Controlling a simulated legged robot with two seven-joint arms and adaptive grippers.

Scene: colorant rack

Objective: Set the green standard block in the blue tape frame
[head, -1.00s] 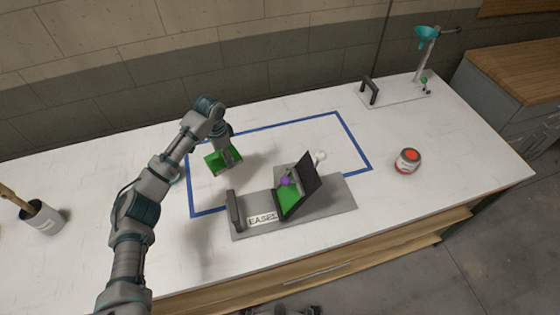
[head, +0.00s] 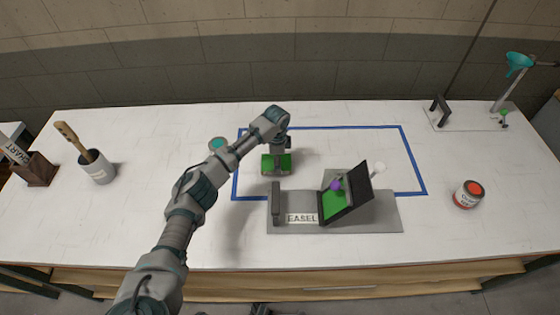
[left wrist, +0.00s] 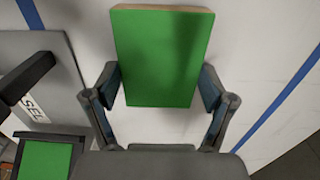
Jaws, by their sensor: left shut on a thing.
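The green standard block (head: 268,166) is held by my left gripper (head: 277,162) over the left part of the blue tape frame (head: 330,127). In the left wrist view the green block (left wrist: 160,55) shows its flat green face between the two fingers (left wrist: 160,92), which press on its sides. I cannot tell whether the block touches the table. The tape frame is a blue outline on the white tabletop; its front edge is partly hidden by the easel and my arm. My right gripper is not in view.
The frame's middle back is clear.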

